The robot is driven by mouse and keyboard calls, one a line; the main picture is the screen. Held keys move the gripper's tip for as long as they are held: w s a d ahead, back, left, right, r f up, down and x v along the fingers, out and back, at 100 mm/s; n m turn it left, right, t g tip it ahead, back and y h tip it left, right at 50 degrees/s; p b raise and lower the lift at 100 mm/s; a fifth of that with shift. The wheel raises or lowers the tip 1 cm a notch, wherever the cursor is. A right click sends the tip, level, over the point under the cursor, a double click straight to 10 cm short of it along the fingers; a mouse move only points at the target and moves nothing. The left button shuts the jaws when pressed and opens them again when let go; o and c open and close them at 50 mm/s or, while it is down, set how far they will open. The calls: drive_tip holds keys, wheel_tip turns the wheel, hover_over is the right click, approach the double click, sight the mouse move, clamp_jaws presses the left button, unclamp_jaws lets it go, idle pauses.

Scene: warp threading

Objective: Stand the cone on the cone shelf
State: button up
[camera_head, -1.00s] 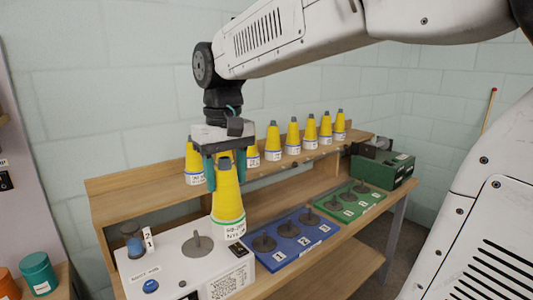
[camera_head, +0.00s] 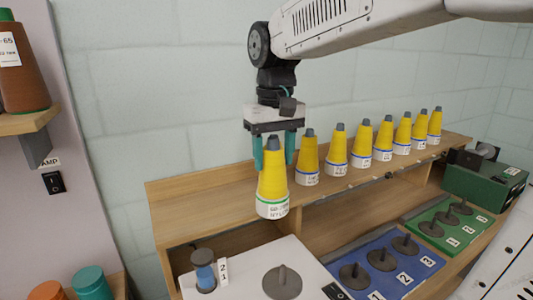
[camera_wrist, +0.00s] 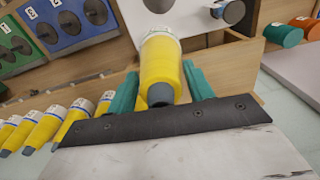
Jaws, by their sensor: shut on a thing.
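My gripper (camera_head: 274,150) has its teal fingers shut on a yellow cone (camera_head: 272,185) with a grey tip, a green stripe and a white label at its base. The cone is upright, held in front of the left part of the wooden cone shelf (camera_head: 190,200). The wrist view also shows the cone (camera_wrist: 160,65) between the teal fingers (camera_wrist: 160,88). Several similar yellow cones with blue stripes stand in a row on the shelf, the nearest (camera_head: 308,160) just right of the held cone. Whether the held cone's base touches the shelf cannot be told.
Below are a white station (camera_head: 245,255) with a grey peg disc (camera_head: 282,282), a blue peg board (camera_head: 385,262) and a green peg board (camera_head: 450,225). A green box (camera_head: 485,182) stands at the right end. The shelf's left end is bare.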

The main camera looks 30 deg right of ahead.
drive_tip(key=w+a+f, duration=0.2)
drive_tip(key=w, duration=0.5)
drive_tip(key=w+a+f, duration=0.1)
drive_tip(key=w+f, duration=0.2)
drive_tip(key=w, duration=0.5)
drive_tip(key=shift+a, duration=0.35)
drive_tip(key=shift+f, duration=0.15)
drive_tip(key=o, duration=0.9)
